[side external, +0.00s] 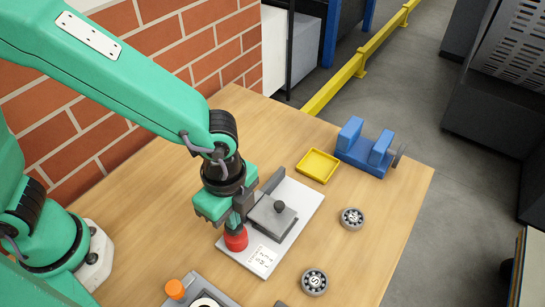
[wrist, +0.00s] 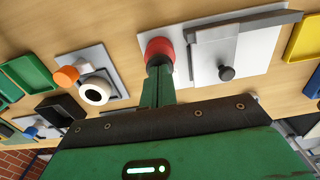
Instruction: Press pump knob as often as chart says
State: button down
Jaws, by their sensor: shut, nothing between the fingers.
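The red pump knob (side external: 236,240) stands at the near left part of a pale plate (side external: 306,203). It also shows in the wrist view (wrist: 160,45). My gripper (side external: 236,220) is shut and empty, pointing down with its fingertips at the top of the knob. In the wrist view the shut fingers (wrist: 158,70) overlap the knob's lower edge. I cannot tell whether they touch it or how far down it sits. A chart with small printed marks (side external: 262,256) lies on the plate's near end; its figures are too small to read surely.
A grey block with a dark round knob (side external: 280,207) sits on the same plate, close to my gripper. A yellow tray (side external: 318,165), a blue fixture (side external: 366,148) and two round lettered discs (side external: 351,218) (side external: 314,281) stand to the right. An orange-capped device (side external: 175,289) is at the near edge.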

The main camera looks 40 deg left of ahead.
jog(key=shift+f, duration=0.6)
jog(key=shift+r, duration=0.1)
jog(key=shift+r, duration=3.15)
jog(key=shift+a+r, duration=0.1)
jog(key=shift+w+a+r, duration=0.15)
jog(key=shift+a, duration=0.05)
jog(key=s+a+r+n+t, duration=0.1)
jog(key=a+r+n+t, duration=0.1)
jog(key=a+r+n, duration=0.3)
jog(key=s+a+r+n+t, duration=0.1)
jog(key=a+r+n+t, duration=0.2)
jog(key=a+n, duration=1)
jog(key=a+r, duration=0.2)
jog(key=a, duration=0.4)
jog(key=shift+a+r+t, duration=0.2)
jog(key=shift+r+t, duration=0.1)
jog(key=shift+r, duration=0.05)
